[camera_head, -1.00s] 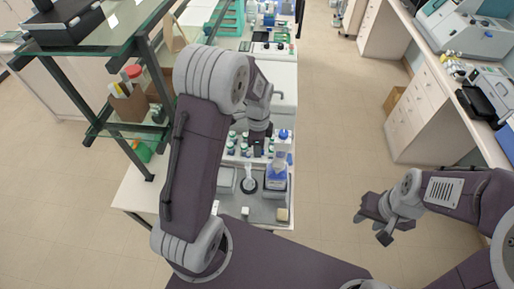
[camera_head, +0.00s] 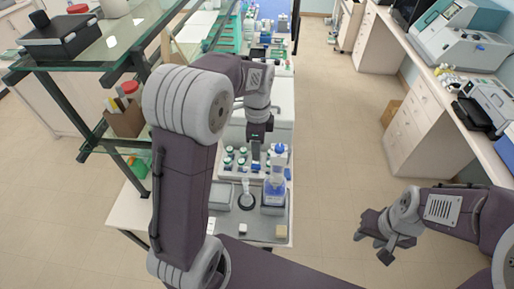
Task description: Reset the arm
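My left arm reaches over the bench from the left, elbow raised. Its gripper (camera_head: 258,138) points down above the rack of small bottles at the middle of the bench. Its fingers are dark and small here, so I cannot tell whether they are open or shut, and I see nothing clearly held. My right gripper (camera_head: 373,241) hangs over the open floor to the right of the bench, with its two fingers apart and nothing between them. The bench top (camera_head: 222,219) is partly hidden behind my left arm.
A blue-labelled bottle (camera_head: 273,191) stands near the bench's front right, beside a white round-based item (camera_head: 246,198). Small capped bottles (camera_head: 233,160) stand behind. A glass shelf (camera_head: 110,45) is close to my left arm. A drawer counter (camera_head: 412,130) is at right; floor between is clear.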

